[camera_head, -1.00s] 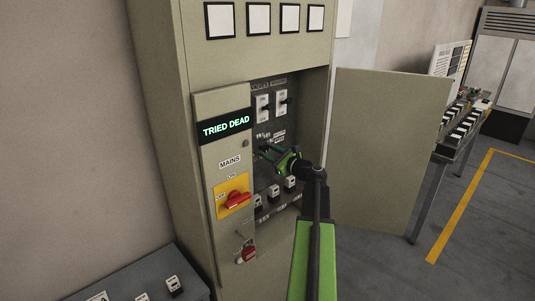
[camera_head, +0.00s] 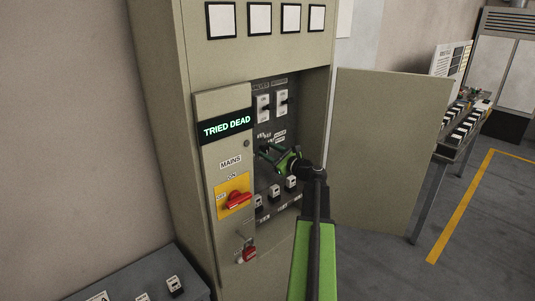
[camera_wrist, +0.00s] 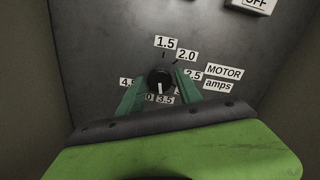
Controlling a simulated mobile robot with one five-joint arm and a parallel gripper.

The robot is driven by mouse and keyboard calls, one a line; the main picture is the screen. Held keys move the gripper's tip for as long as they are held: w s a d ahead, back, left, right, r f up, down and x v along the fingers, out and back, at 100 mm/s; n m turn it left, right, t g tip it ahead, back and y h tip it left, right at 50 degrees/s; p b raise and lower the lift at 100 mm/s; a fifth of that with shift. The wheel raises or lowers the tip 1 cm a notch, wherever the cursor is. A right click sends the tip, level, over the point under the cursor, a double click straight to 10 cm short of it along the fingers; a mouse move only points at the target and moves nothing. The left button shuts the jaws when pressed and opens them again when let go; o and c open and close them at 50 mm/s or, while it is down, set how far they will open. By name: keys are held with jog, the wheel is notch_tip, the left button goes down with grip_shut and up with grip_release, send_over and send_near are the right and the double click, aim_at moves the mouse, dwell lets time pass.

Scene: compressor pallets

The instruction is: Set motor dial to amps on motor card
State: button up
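The motor dial (camera_wrist: 159,79) is a round black knob on the dark panel inside the open cabinet. Its white mark points down, near the 3.5 label (camera_wrist: 165,100). Labels 1.5, 2.0 and 2.5 run around its upper and right side, and 4.5 is at the left. Some lower labels are partly hidden by my fingers. A "MOTOR amps" label (camera_wrist: 221,79) is to the right. My gripper (camera_wrist: 159,82) has one green finger on each side of the dial, with narrow gaps seeming to show. In the head view, my gripper (camera_head: 266,150) reaches into the cabinet. No card is readable as the motor card.
The cabinet door (camera_head: 385,150) stands open to the right of my arm. A red mains switch (camera_head: 237,200) and a red padlock (camera_head: 249,254) are on the left front panel. Switches are above and below the dial. A white board (camera_head: 450,60) stands at a bench behind.

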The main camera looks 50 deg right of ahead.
jog(key=shift+o, duration=1.1)
jog(key=shift+s, duration=0.15)
jog(key=s+a, duration=0.1)
jog(key=s, duration=1.6)
jog(key=shift+a, duration=0.15)
jog(key=shift+c, duration=0.2)
